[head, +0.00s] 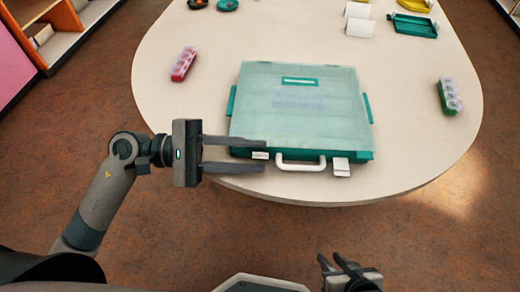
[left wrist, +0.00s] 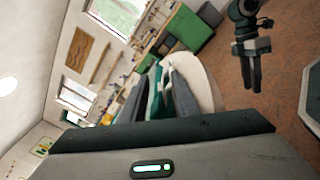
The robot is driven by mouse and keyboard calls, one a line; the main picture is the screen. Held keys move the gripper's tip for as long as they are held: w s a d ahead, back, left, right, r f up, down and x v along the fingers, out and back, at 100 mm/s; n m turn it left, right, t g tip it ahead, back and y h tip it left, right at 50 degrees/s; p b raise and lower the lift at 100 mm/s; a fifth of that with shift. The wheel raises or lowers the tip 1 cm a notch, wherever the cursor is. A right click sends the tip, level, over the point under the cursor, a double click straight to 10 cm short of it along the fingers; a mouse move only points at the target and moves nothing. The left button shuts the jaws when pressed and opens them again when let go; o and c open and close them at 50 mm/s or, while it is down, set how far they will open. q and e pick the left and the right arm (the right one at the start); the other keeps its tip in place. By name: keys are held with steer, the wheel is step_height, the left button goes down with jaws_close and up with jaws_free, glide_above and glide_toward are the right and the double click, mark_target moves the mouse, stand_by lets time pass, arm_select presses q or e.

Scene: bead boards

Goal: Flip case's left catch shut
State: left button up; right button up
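The teal case (head: 300,110) with a see-through lid lies closed on the table, its white handle (head: 301,164) facing me. The white left catch (head: 260,155) is on its front edge, left of the handle; how far it is turned is hard to tell. The right catch (head: 341,167) sticks out at the front edge. My left gripper (head: 264,155) is open, its fingertips on either side of the left catch, contact unclear. The case shows between the fingers in the left wrist view (left wrist: 156,95). My right gripper (head: 332,257) is apart from the case, its fingers slightly parted and empty.
The pale table (head: 410,110) has free room around the case. A red bead box (head: 183,64) stands left and a green one (head: 449,97) right.

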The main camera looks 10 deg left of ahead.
arm_select(q)
steer(key=shift+w+d, duration=0.1)
steer(key=shift+d, duration=1.05)
arm_select(e)
steer(key=shift+s+d+f, duration=0.1)
steer(key=shift+s+d, duration=0.05)
steer(key=shift+d, duration=0.2)
arm_select(q)
jaws_close()
steer(key=n, duration=0.1)
steer(key=w+n, duration=0.1)
steer(key=shift+a+r+n+p, duration=0.1)
steer(key=shift+r+n+p, duration=0.2)
steer(key=shift+n, duration=0.1)
steer(key=shift+w+r+n, duration=0.15)
steer(key=shift+w+n, duration=0.05)
steer(key=shift+n, duration=0.7)
arm_select(e)
steer(key=shift+s+d+f+g+h, duration=0.15)
steer(key=shift+s+d+g+h, duration=0.1)
steer(key=shift+d+g+h, duration=0.2)
